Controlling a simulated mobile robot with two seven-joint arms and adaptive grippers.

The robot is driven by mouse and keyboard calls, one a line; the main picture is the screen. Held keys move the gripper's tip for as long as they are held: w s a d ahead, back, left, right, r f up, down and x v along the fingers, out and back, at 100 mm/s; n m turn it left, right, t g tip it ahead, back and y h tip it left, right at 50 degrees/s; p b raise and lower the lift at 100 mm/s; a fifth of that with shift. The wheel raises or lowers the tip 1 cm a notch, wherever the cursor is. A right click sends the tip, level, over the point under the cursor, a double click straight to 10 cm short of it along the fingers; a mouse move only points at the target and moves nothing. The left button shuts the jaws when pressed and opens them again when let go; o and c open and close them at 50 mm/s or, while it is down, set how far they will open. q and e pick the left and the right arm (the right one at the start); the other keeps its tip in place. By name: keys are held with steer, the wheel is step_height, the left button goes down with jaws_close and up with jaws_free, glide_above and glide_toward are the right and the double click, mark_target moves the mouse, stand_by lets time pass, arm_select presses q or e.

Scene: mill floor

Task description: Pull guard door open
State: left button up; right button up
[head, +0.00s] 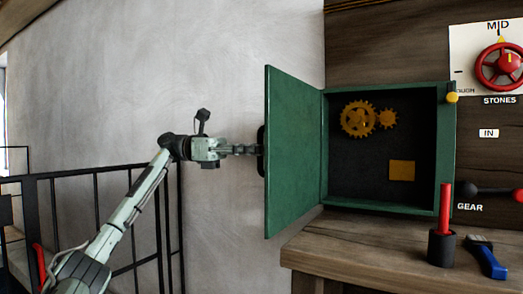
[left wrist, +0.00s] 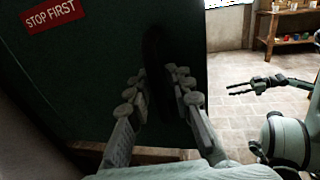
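The green guard door (head: 293,150) stands swung wide out from the left side of its cabinet (head: 445,150). Its black handle (head: 261,150) is on the outer face near the free edge. My left gripper (head: 254,150) is at this handle. In the left wrist view the dark handle (left wrist: 156,50) runs between the fingers of the left gripper (left wrist: 156,72), which look closed on it; the contact is dim. The door's outer face (left wrist: 80,70) bears a red "STOP FIRST" label (left wrist: 52,14). My right gripper (left wrist: 232,87) shows at the right of the left wrist view, empty, with fingers apart.
Inside the cabinet are two yellow gears (head: 358,119) and a yellow square (head: 402,170). A wooden bench (head: 350,250) below bears a red-handled tool in a dark cup (head: 441,248) and a blue brush (head: 486,258). A black railing (head: 100,215) stands at left.

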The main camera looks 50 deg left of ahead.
arm_select(q)
steer(key=v, duration=1.2)
stand_by(0.4)
